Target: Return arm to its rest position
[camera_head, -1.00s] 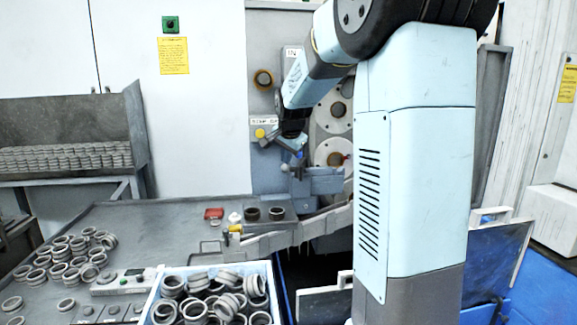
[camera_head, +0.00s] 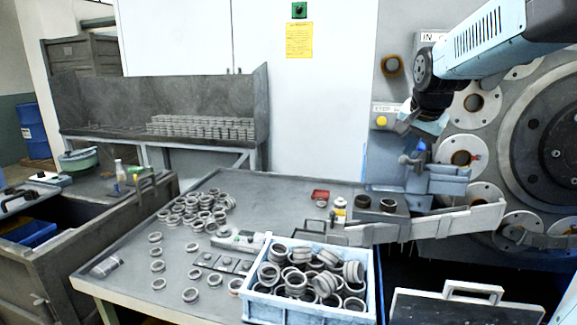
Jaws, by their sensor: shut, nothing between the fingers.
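My arm comes in from the upper right, with a light blue link (camera_head: 487,42) and a dark wrist below it. My gripper (camera_head: 408,127) hangs at the wrist's end, in front of the ring grinder (camera_head: 388,95), near its yellow button. It is shut with nothing seen in it; its fingertips are small and partly merged with the machine behind. Below it is the machine's grey-blue fixture (camera_head: 440,182); I cannot tell if they touch. Two dark rings (camera_head: 363,202) sit on a grey block left of the fixture.
A light blue crate (camera_head: 312,312) full of metal rings stands at the table's front edge. Loose rings (camera_head: 190,295) lie across the grey table (camera_head: 130,245). A rack of stacked rings (camera_head: 203,127) is at the back. A grey chute (camera_head: 470,222) runs right from the table.

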